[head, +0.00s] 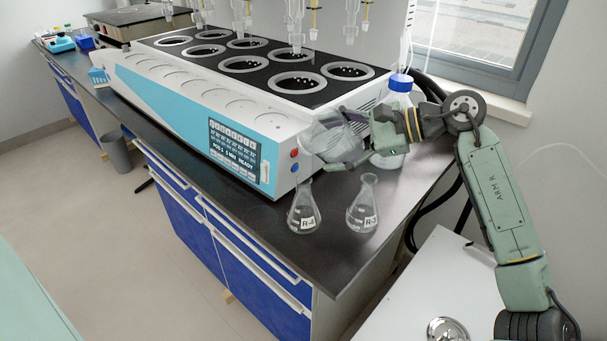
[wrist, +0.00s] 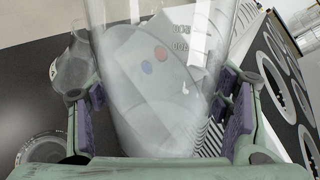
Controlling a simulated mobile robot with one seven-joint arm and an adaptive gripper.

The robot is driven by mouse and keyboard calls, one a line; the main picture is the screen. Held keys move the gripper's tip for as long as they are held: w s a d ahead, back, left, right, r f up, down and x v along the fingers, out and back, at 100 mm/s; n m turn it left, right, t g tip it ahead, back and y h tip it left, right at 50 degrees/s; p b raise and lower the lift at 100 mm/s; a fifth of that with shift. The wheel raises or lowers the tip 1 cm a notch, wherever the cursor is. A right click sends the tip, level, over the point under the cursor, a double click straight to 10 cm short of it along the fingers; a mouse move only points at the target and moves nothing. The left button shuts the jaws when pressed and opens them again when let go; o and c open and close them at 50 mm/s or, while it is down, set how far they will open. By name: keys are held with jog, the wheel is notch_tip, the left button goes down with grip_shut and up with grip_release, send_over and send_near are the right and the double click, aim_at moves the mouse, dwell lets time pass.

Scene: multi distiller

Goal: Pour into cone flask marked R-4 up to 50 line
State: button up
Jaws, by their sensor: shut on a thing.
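The cone flask marked R-4 (head: 304,212) stands upright on the dark bench, in front of the distiller. A second cone flask, marked R-3 (head: 362,212), stands upright to its right. My gripper (head: 345,150) is shut on a clear glass beaker (head: 329,133), which looks tilted. It is held above the bench, above and beyond the flasks and apart from both. In the wrist view the beaker (wrist: 160,95) sits between the purple finger pads. Two clear glass vessels show at the left there, labels unreadable. I cannot tell the liquid level in the beaker or the flasks.
The blue and white distiller (head: 190,105), with round wells and glassware above, fills the bench behind the flasks. A blue-capped bottle (head: 400,83) stands close behind my gripper. The bench's front edge (head: 335,292) lies near the flasks. Bare bench shows right of R-3.

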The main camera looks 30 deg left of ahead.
jog(key=shift+r+p, duration=0.25)
jog(key=shift+p, duration=0.05)
dwell(0.4)
jog(key=shift+f+n+t+h+p, duration=0.2)
jog(key=shift+n+t+p, duration=0.15)
jog(key=shift+n+t, duration=0.25)
jog(key=shift+f+n+t+h+p, duration=0.1)
jog(key=shift+n+t+h+p, duration=0.1)
jog(key=shift+n+t+p, duration=0.25)
dwell(6.1)
